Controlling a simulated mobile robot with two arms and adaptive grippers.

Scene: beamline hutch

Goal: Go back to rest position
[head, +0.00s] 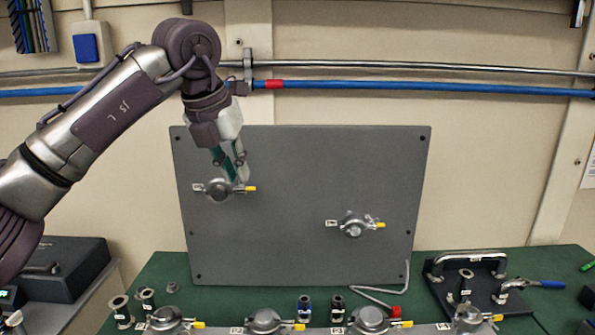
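My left gripper (237,180) hangs from the arm coming in from the left, fingers pointing down in front of the upright grey panel (300,245). Its fingertips are close to the upper left clamp (218,189), a round metal piece with a yellow tip, mounted on the panel. I cannot tell whether the fingers touch or hold it, or how wide they are apart. A second such clamp (353,225) is on the panel's right side, clear of the gripper. My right gripper is not in view.
A green table (160,270) carries several similar clamps along its front, with small dark fittings (305,306) and a bent metal rod (378,291). A dark plate with a metal handle (468,257) is at right. A blue pipe (430,88) runs along the wall. Space right of the arm is free.

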